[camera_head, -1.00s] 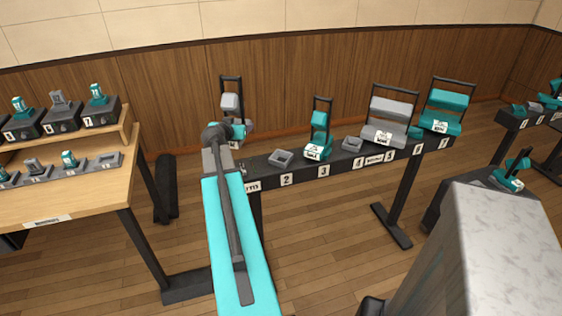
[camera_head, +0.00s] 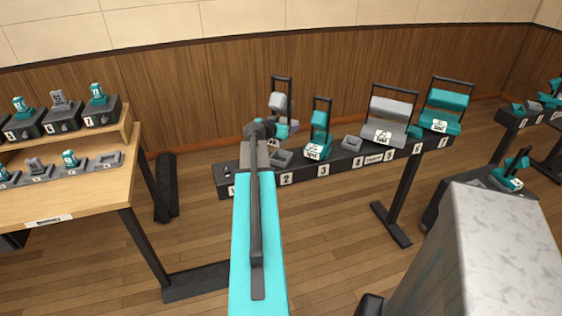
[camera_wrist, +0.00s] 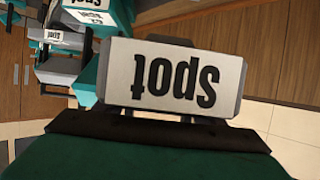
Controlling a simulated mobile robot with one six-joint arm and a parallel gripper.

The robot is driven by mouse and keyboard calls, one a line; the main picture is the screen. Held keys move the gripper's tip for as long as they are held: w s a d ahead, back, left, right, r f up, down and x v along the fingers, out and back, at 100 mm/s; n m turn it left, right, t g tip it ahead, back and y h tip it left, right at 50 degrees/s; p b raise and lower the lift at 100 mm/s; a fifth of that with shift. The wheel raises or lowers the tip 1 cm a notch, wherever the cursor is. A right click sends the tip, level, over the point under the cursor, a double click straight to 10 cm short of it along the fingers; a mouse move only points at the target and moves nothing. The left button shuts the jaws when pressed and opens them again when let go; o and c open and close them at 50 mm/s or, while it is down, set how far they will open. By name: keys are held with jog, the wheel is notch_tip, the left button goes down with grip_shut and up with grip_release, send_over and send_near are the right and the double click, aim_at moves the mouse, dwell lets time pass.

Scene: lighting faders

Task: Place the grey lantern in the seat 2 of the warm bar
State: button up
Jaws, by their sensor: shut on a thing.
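My gripper (camera_head: 284,126) is shut on the grey lantern (camera_head: 277,102), which has a dark upright frame behind it. It is held upright above the warm bar (camera_head: 335,170), at about the seat 2 socket in the head view. In the wrist view the lantern's pale face (camera_wrist: 172,80) fills the middle, its "spot" label upside down. Seat 2 (camera_head: 283,158) is a grey socket above the number 2, partly hidden by my arm; it looks empty. I cannot tell the lantern's height above it.
A teal lantern (camera_head: 318,136) stands at seat 3, close to the right. Seat 4 (camera_head: 352,143) is an empty grey socket. A wide grey lantern (camera_head: 388,120) and a wide teal one (camera_head: 444,108) stand further right. A wooden table (camera_head: 75,190) is at left.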

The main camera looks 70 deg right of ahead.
jog(key=shift+f+p, duration=0.5)
jog(key=shift+f, duration=2.55)
jog(key=shift+f+p, duration=0.3)
jog(key=shift+f, duration=1.55)
jog(key=o, duration=1.8)
jog(key=shift+f, duration=0.15)
jog(key=shift+o, duration=0.2)
jog(key=b+v, duration=0.3)
jog(key=v, duration=0.9)
